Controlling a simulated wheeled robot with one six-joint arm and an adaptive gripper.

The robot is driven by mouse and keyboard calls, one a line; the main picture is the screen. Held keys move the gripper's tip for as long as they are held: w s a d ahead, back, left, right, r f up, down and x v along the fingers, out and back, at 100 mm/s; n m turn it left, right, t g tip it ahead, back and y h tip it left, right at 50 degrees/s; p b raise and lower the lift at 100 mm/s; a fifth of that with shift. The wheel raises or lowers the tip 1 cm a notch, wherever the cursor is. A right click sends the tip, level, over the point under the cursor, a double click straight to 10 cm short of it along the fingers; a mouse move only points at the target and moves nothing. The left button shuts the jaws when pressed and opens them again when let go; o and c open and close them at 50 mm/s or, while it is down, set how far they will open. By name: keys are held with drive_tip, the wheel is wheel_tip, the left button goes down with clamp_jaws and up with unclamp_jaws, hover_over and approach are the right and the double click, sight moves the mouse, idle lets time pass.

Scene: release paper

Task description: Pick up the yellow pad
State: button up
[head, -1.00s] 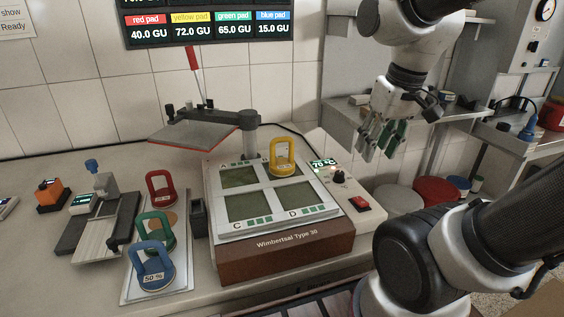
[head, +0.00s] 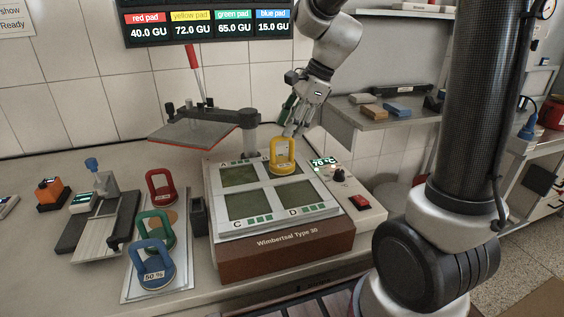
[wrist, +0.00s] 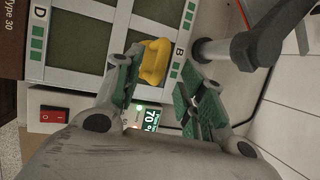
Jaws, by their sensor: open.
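The yellow pad (head: 283,155) has an upright loop handle and stands on the back right panel, B, of the heated plate device (head: 285,243). In the wrist view the yellow pad (wrist: 155,62) lies just beyond my fingertips, roughly between their lines. My gripper (head: 293,130) is open and empty, just above and behind the pad in the head view. Its green-lined fingers (wrist: 152,82) are spread apart in the wrist view. I cannot tell whether a fingertip touches the pad.
A post with a hinged plate (head: 195,133) stands close behind the pad; its post (wrist: 212,52) is near my right finger in the wrist view. Red (head: 160,187), green (head: 155,230) and blue pads (head: 153,265) stand on a tray at left. A control box (head: 345,188) is at right.

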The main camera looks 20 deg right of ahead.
sight(281, 138)
drive_tip(key=x, duration=0.5)
drive_tip(key=shift+a+f, duration=0.1)
drive_tip(key=shift+a, duration=0.15)
clamp_jaws()
drive_tip(key=shift+w, duration=0.1)
